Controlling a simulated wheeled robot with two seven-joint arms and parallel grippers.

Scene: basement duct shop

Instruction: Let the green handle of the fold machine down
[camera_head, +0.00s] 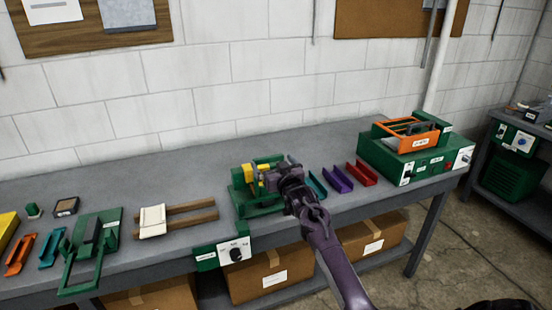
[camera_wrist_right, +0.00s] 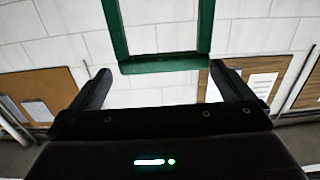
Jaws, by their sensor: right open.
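The fold machine (camera_head: 240,201) is a green device with yellow parts at the middle of the bench, near its front edge. A green bar at its top, seemingly the raised handle (camera_head: 266,160), is partly hidden behind my right gripper (camera_head: 268,178). In the right wrist view the green handle (camera_wrist_right: 163,66) is a rectangular frame whose crossbar lies across the gap between the fingers. My right gripper (camera_wrist_right: 160,85) is open there, one finger to each side of the bar. I cannot tell whether they touch it. My left gripper is not in view.
Purple (camera_head: 336,180) and red (camera_head: 361,173) channels lie right of the machine, before a green box with an orange tray (camera_head: 405,134). A dial box (camera_head: 235,252) sits on the front edge. Wooden rails (camera_head: 190,221) and another green device (camera_head: 112,217) are left.

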